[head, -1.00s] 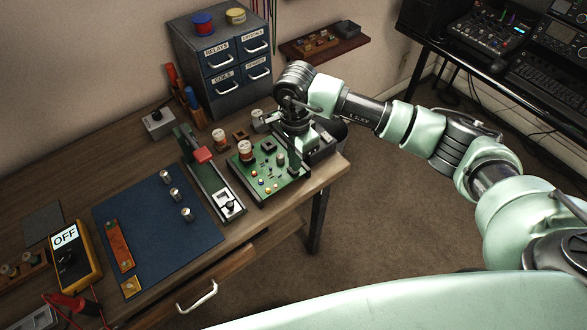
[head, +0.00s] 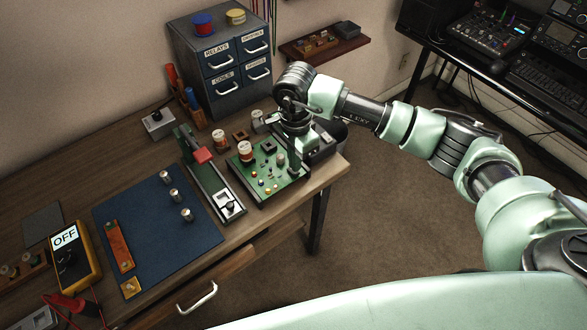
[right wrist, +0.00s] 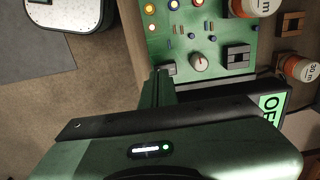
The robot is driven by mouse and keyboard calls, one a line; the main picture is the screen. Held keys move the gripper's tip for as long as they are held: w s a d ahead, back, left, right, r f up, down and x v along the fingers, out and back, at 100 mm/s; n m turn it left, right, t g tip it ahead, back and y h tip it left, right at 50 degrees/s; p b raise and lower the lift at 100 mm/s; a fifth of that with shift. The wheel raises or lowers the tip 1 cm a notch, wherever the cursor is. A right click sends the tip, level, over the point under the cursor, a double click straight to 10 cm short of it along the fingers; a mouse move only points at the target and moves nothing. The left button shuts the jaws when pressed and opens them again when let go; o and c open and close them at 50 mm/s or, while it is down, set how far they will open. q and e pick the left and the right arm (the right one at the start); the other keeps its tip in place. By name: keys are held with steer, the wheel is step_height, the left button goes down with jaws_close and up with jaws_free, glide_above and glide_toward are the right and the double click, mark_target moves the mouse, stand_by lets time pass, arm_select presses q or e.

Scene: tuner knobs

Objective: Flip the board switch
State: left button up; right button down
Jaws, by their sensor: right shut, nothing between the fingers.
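The green circuit board (head: 243,179) lies at the right end of the workbench, with lights, a knob and small blocks on it. My right gripper (head: 294,172) points down at the board's right edge, shut and empty. In the right wrist view, the fingertips (right wrist: 161,76) are close together at the edge of the board (right wrist: 188,14). A small dark grey block (right wrist: 168,69), possibly the switch, sits right by them; I cannot tell whether they touch. The switch's position is hidden. A green display (right wrist: 270,108) reading "OF", partly cut off, shows beside the board. My left gripper is out of view.
A blue mat (head: 150,235), a yellow meter reading OFF (head: 85,262) and a drawer cabinet (head: 200,95) are also on the bench. Open floor (head: 390,230) lies to the right.

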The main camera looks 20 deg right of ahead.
steer(key=shift+f+b, duration=1.15)
steer(key=shift+f, duration=0.05)
stand_by(1.1)
steer(key=shift+s+r, duration=0.1)
steer(key=shift+r, duration=0.05)
steer(key=shift+r+p, duration=0.55)
steer(key=shift+r, duration=0.35)
steer(key=shift+r+p, duration=1.05)
steer(key=shift+r, duration=1.45)
